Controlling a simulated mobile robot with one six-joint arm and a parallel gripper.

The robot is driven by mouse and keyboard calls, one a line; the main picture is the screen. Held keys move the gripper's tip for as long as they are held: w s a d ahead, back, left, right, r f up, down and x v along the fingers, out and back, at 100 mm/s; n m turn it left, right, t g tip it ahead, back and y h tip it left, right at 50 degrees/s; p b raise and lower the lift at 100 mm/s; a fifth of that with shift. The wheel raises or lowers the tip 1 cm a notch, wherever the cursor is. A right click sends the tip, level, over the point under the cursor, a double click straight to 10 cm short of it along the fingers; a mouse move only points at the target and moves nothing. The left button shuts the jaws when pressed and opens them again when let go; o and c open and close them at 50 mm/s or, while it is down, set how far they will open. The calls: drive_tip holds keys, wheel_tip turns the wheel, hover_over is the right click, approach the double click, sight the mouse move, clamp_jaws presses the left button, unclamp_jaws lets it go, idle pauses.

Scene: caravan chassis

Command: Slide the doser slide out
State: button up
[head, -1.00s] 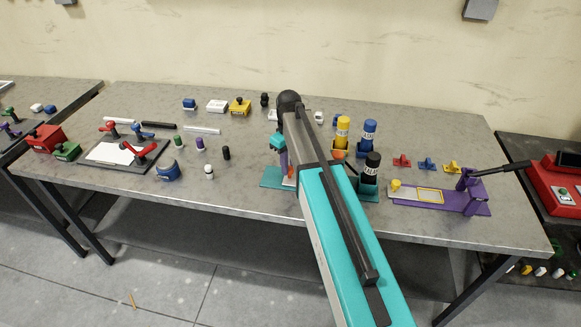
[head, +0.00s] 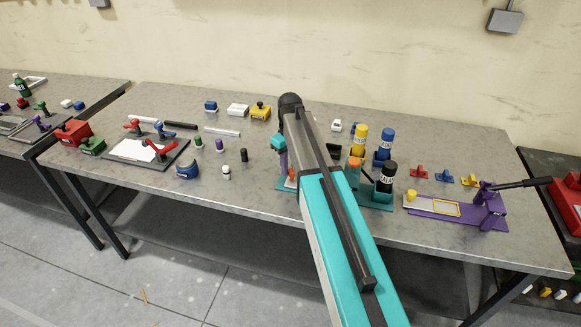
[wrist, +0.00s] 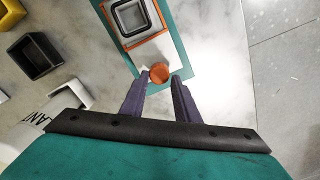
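My gripper (wrist: 161,77) has two purple fingers, open, one on each side of the knob. A narrow gap shows on the right; contact on the left is unclear. In the head view my gripper (head: 285,175) points down over the left end of the teal base (head: 284,187). My arm hides most of the doser.
Yellow (head: 360,140), blue (head: 384,145) and black (head: 386,178) bottles stand right of my arm. A purple lever press (head: 489,205) is farther right. Small bottles and a clamp board (head: 147,150) are at left. The table left of the base is mostly clear.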

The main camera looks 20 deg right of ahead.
drive_tip(key=o, duration=0.3)
drive_tip(key=shift+w+a, duration=0.1)
drive_tip(key=shift+a, duration=0.15)
drive_tip(key=shift+d, duration=0.25)
drive_tip(key=shift+d+r, duration=0.1)
drive_tip(key=shift+r, duration=0.3)
wheel_tip(320, 180, up, 13)
drive_tip(key=b, duration=0.4)
